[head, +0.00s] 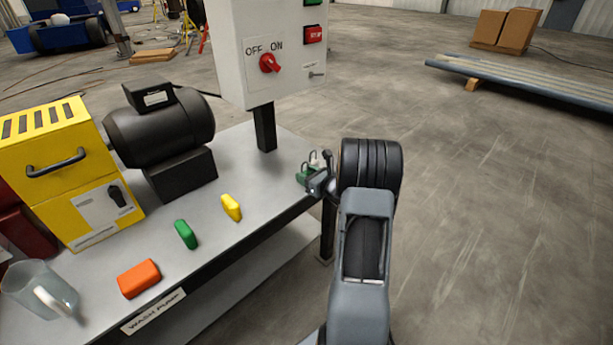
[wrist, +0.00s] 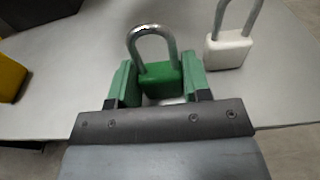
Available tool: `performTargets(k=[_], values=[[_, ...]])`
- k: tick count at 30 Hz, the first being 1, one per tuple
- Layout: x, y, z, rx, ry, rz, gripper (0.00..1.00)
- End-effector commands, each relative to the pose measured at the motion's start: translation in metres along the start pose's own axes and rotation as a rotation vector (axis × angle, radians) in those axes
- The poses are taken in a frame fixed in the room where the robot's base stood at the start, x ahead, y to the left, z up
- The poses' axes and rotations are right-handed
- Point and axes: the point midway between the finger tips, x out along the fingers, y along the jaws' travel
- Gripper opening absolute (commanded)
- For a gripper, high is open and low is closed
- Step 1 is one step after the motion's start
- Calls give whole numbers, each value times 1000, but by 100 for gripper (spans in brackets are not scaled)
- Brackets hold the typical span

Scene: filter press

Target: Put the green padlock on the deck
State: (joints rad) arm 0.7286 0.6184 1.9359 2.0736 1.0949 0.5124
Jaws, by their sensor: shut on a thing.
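The green padlock (wrist: 160,80), with a silver shackle, is between the two green finger pads of my gripper (wrist: 160,88) in the wrist view. My gripper is shut on its body. In the head view the green padlock (head: 304,175) is small and partly hidden by my gripper (head: 318,184) at the right end of the grey deck (head: 270,150). I cannot tell whether the padlock touches the deck. A white padlock (wrist: 229,48) stands on the deck just to the right of the green one.
A control box (head: 270,60) with a red switch stands on a post (head: 264,128) behind. A black motor (head: 160,130), a yellow box (head: 65,170), green (head: 186,234), yellow (head: 231,207) and orange (head: 139,278) blocks and a clear jug (head: 40,290) are on the deck's left part.

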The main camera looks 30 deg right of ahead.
Motion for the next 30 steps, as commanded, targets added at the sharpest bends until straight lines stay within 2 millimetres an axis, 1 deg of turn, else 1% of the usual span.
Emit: performTargets(k=[1,2,9,16,19,23,30], values=[[0,0,-3,0,0,0,19],[0,0,-2,0,0,0,47],[0,0,-2,0,0,0,70],[0,0,-1,0,0,0,70],[-1,0,6,0,0,0,70],[-20,-1,4,2,0,-4,70],[-68,-1,4,2,1,-5,70]])
